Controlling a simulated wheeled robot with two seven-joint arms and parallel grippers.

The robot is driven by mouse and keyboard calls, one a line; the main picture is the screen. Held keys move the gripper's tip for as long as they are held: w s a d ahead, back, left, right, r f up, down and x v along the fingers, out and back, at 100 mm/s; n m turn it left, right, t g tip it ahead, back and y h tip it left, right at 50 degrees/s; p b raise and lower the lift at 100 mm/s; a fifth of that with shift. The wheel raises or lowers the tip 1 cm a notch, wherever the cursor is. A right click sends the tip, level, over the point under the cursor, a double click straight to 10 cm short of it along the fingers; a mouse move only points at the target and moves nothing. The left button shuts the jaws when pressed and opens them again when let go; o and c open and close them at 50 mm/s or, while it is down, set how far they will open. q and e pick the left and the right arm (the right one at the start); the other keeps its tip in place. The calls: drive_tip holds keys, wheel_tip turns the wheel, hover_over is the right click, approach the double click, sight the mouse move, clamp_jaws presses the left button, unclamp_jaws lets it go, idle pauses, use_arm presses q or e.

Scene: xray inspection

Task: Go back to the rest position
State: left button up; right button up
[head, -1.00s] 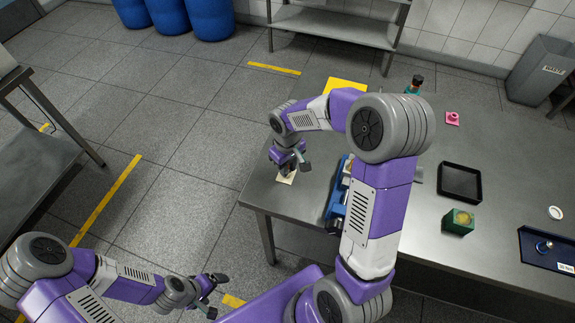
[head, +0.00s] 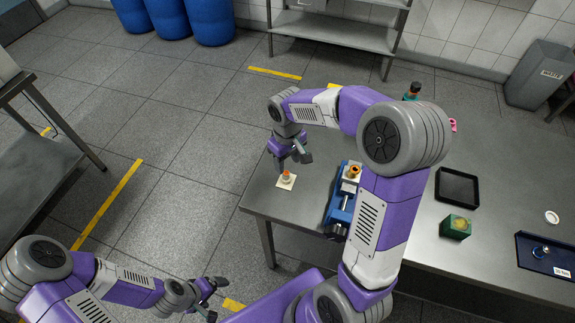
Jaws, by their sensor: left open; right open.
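My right gripper (head: 292,160) is open and empty above the left end of the steel table. A small orange part (head: 287,174) stands on a pale square pad (head: 286,182) just below its fingers, apart from them. My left gripper (head: 214,287) is open and empty at the lower left, over the floor and away from the table.
A blue vise-like fixture (head: 337,204) with an orange piece (head: 353,171) stands beside my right arm. A black tray (head: 458,186), a green box (head: 456,226) and a dark blue tray (head: 528,258) lie to the right.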

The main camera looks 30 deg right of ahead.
use_arm(q)
drive_tip(key=shift+r, duration=0.1)
use_arm(e)
drive_tip(key=shift+r, duration=0.55)
